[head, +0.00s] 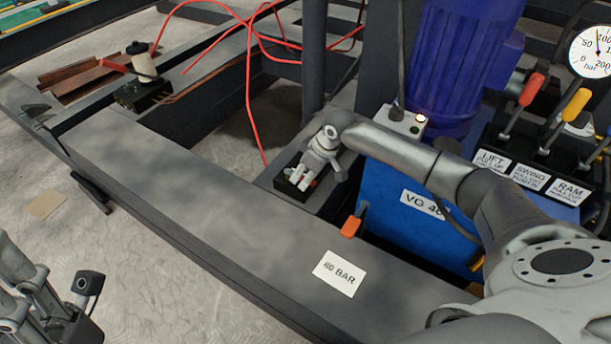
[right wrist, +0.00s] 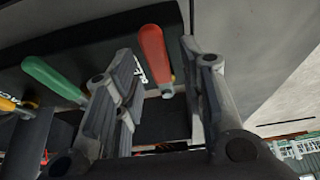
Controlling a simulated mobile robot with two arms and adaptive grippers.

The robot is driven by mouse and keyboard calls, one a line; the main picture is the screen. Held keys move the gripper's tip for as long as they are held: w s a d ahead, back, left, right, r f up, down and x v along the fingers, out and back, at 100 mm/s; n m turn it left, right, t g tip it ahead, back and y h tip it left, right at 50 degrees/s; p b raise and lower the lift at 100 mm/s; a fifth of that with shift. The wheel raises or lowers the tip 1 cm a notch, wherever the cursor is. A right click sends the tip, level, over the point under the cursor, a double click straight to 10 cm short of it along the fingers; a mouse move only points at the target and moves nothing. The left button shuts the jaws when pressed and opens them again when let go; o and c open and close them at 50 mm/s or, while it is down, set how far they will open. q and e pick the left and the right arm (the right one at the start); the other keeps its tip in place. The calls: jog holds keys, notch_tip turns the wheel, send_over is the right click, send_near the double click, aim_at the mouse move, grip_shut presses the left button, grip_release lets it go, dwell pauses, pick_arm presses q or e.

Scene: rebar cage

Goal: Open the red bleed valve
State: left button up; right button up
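In the right wrist view a red handle (right wrist: 153,55) on a metal stem shows in the gap between the fingers of my right gripper (right wrist: 160,105). The fingers stand apart, and I cannot tell whether either touches the handle. In the head view my right gripper (head: 303,177) is over a dark block beside the blue tank. A small bit of red shows beneath it; the rest is hidden. My left gripper (head: 28,290) is at the lower left edge, partly cut off, away from the valve; its fingertips are not clear.
A green handle (right wrist: 55,80) is beside the red one. The blue tank (head: 408,205), an orange handle (head: 350,227), a lever panel (head: 530,165) and a red lever (head: 532,89) stand right. Red hoses (head: 250,90) cross behind. The grey beam (head: 200,200) is mostly clear.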

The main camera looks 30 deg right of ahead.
jog(key=shift+c, duration=0.5)
grip_shut()
jog(key=shift+r, duration=0.1)
